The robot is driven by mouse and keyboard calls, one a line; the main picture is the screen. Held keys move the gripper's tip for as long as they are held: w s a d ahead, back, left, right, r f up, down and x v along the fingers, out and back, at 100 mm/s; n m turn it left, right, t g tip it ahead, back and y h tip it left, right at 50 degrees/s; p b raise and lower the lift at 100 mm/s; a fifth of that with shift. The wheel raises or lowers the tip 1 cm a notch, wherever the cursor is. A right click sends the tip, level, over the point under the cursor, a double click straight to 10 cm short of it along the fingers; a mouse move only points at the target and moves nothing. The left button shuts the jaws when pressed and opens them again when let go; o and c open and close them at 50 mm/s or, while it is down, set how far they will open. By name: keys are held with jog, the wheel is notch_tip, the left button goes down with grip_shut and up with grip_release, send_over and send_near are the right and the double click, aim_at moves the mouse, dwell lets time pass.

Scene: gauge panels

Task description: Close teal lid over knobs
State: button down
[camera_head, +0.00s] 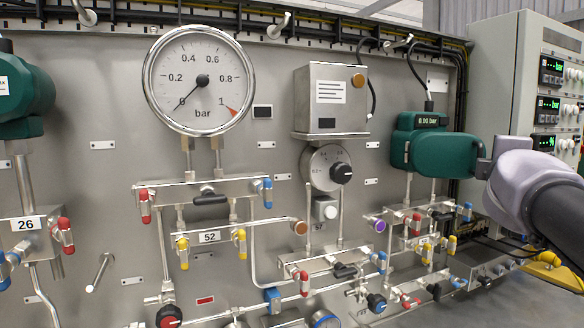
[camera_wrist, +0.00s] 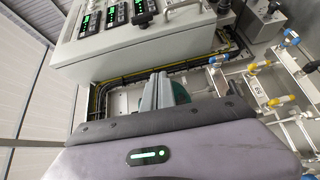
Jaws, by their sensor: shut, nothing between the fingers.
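A dark teal gauge unit (camera_head: 404,124) with a lit "0.00 bar" display is mounted on the right of the panel in the head view. A rounded teal cover (camera_head: 445,155), which looks like the lid, sticks out in front of it below the display. I cannot tell its hinge or exact angle, and no knobs show under it. My gripper (camera_head: 484,160) is shut and empty at the cover's right end; I cannot tell whether it touches. In the wrist view my shut grey fingers (camera_wrist: 159,92) stand before a bit of the teal cover (camera_wrist: 182,92).
Valves and pipes (camera_head: 425,225) with coloured handles lie below the teal unit.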

jog(key=shift+w+d+n+t+y+p, duration=0.7)
jog(key=shift+w+d+n+y+p, duration=0.1)
jog(key=shift+w+y, duration=0.25)
dwell(0.5)
